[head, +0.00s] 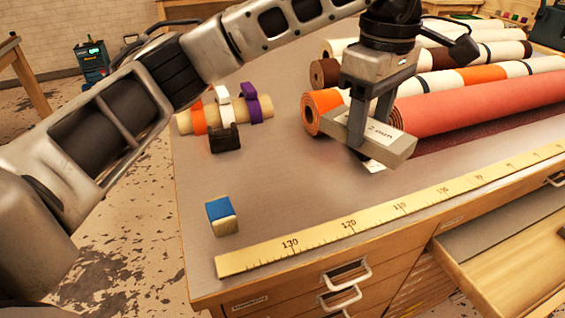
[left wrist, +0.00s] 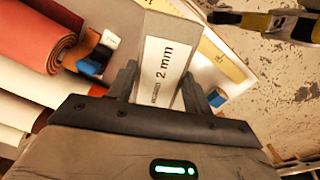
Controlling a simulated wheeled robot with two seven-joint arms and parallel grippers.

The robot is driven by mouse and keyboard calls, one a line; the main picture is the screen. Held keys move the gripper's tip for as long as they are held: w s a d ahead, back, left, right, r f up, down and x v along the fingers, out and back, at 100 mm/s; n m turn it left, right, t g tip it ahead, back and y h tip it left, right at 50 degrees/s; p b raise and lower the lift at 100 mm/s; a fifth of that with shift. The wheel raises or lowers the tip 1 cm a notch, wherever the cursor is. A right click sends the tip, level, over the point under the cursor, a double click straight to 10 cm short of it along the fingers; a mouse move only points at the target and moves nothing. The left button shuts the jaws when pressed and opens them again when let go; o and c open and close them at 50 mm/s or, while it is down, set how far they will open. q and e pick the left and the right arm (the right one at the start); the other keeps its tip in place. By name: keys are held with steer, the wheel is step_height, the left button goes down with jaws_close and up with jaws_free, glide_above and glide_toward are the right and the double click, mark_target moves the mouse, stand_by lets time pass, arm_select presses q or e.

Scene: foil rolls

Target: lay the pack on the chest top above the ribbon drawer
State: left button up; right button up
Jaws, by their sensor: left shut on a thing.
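The pack (head: 396,147) is a grey block with a white label reading "2 mm". My left gripper (head: 371,112) is shut on it, holding it over the chest top (head: 285,190), in front of the orange roll's end. The left wrist view shows the pack (left wrist: 163,62) between the two fingers (left wrist: 160,88). Whether it touches the surface below is hard to tell. The chest's front has drawers with metal handles (head: 345,275); a small label (head: 250,303) is too small to read. One drawer (head: 510,265) at the right stands open. My right gripper is not in view.
Several rolls (head: 480,100) lie at the back right. A cardboard tube with coloured bands (head: 260,108) lies back left, a dark holder (head: 225,138) beside it. A blue-and-cream block (head: 222,216) sits front left. A yellow ruler (head: 350,222) runs along the front edge. The middle left is clear.

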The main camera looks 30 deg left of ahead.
arm_select(q)
steer(key=s+a+f, duration=0.1)
steer(key=a+f, duration=0.2)
steer(key=a, duration=0.4)
glide_above(287, 182)
steer(key=f, duration=0.3)
steer(key=d+f, duration=0.1)
steer(key=f, duration=0.1)
steer(key=shift+a+f, duration=0.25)
steer(key=f, duration=0.1)
steer(key=f+p, duration=0.1)
steer(key=shift+s+a+f, duration=0.1)
steer(key=shift+a+f, duration=0.2)
steer(key=shift+f, duration=0.55)
steer(key=shift+f, duration=0.15)
steer(key=o, duration=1.1)
steer(key=shift+c, duration=0.2)
